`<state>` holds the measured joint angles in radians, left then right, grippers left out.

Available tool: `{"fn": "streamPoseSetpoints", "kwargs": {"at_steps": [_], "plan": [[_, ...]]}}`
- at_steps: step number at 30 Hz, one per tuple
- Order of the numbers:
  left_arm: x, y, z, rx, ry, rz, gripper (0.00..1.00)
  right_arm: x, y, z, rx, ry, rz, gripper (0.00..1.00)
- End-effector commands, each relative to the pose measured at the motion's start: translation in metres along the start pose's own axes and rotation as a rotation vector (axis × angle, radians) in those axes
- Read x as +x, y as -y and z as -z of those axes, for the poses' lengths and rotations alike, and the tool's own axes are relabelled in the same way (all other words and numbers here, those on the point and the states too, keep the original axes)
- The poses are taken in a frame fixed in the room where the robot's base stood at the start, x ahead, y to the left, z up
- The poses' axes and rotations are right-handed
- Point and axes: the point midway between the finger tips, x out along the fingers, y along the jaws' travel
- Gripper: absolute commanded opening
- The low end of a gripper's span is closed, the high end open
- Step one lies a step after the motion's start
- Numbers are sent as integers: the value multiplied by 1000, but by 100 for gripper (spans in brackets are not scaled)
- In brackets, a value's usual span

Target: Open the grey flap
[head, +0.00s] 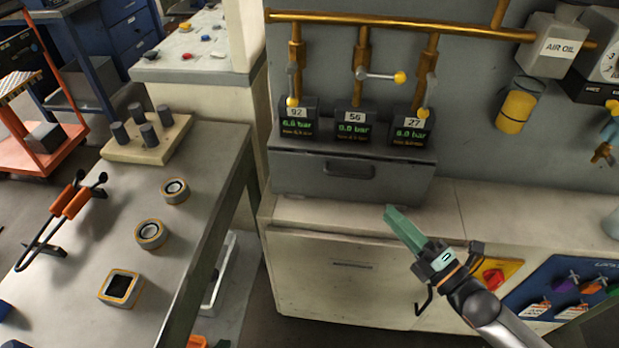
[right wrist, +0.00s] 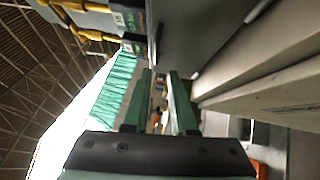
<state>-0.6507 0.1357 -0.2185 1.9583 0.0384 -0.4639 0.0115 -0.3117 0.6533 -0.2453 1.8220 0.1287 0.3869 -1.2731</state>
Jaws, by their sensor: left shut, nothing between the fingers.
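The grey flap (head: 320,185) is the front of a grey box on the beige counter, with a dark bar handle (head: 348,170) in its middle. It looks closed. In the right wrist view the flap (right wrist: 205,40) lies at the top, beyond my fingertips. My right gripper (head: 390,212) comes in from the lower right, its green fingers pointing at the lower right part of the box. It looks a little below and right of the handle, apart from it. In the right wrist view my right gripper (right wrist: 160,78) has a gap between its fingers, holding nothing. My left gripper is out of view.
Three pressure displays (head: 352,122) stand on the box, below brass pipes (head: 400,24) with valves. Beige drawers (head: 350,280) lie under the counter. A workbench (head: 190,230) with ring parts stands at left.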

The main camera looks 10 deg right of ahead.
Motion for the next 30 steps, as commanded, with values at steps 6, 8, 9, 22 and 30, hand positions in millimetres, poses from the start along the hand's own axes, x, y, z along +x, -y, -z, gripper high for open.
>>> {"fn": "streamPoseSetpoints", "kwargs": {"at_steps": [6, 8, 9, 22, 30], "plan": [[1, -1, 3, 2, -5, -4, 0, 9, -6, -3, -53, -11, -25, 25], [1, -2, 3, 2, -7, -4, 0, 15, -6, -2, -52, -11, -25, 25], [1, -2, 4, 2, -7, -4, 0, 20, -6, -3, -53, -11, -26, 25], [1, -2, 3, 2, -9, -4, 0, 93, -7, -1, -49, -10, -23, 25], [2, -2, -2, 2, -1, -4, 0, 122, -7, -1, -48, -10, -21, 25]]}}
